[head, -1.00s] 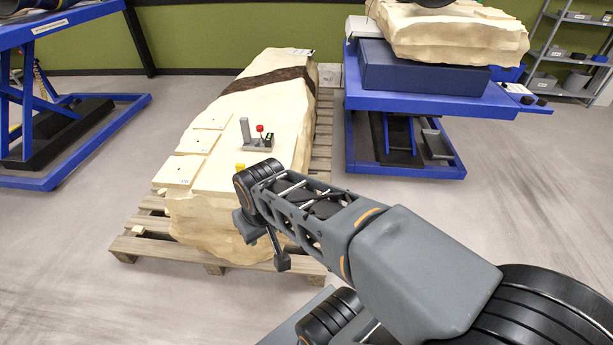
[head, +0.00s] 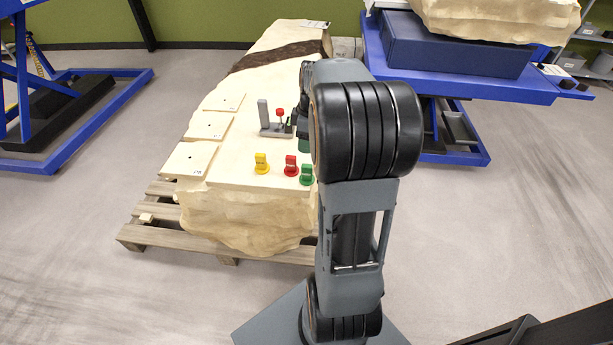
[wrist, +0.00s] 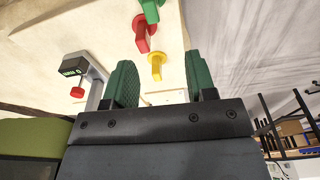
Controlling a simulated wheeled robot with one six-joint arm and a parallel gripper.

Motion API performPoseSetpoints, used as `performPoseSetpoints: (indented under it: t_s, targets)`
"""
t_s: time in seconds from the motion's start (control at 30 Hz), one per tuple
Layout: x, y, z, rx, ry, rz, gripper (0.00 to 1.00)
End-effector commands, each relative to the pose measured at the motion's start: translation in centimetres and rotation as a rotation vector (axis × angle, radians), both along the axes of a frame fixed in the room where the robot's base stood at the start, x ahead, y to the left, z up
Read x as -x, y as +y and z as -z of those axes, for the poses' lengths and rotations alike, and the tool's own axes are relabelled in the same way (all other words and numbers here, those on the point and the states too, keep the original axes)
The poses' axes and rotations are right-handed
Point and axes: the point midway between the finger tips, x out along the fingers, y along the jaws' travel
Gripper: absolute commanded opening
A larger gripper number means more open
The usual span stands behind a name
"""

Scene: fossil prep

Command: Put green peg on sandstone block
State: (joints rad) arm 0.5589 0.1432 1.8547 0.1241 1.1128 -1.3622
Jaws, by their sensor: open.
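The green peg (head: 306,174) stands on the near right part of the large pale sandstone block (head: 245,200). A red peg (head: 291,165) and a yellow peg (head: 261,163) stand in a row to its left. In the wrist view the green peg (wrist: 150,10) is at the top edge, partly cut off, with the red peg (wrist: 143,33) and yellow peg (wrist: 155,66) below it. My gripper (wrist: 160,85) is open and empty, its green pads apart, with the yellow peg showing beyond the gap. In the head view my arm mostly hides the gripper.
A grey stand device (head: 272,130) with a red knob is on the block behind the pegs. Several pale square plates (head: 190,160) lie along the block's left side. The block sits on a wooden pallet (head: 170,235). A blue lift table (head: 470,85) stands at the right.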

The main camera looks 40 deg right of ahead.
Motion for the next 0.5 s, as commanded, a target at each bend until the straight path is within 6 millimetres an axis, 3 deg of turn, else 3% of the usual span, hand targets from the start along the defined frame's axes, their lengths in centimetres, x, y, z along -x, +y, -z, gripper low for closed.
performPoseSetpoints:
  t_s: [0.13,0.5]
  targets:
    - [-0.3,-1.3,2.2,-0.008,0.002,-0.048,0.51]
    - [-0.9,-0.8,8.0,-0.008,0.001,-0.058,0.51]
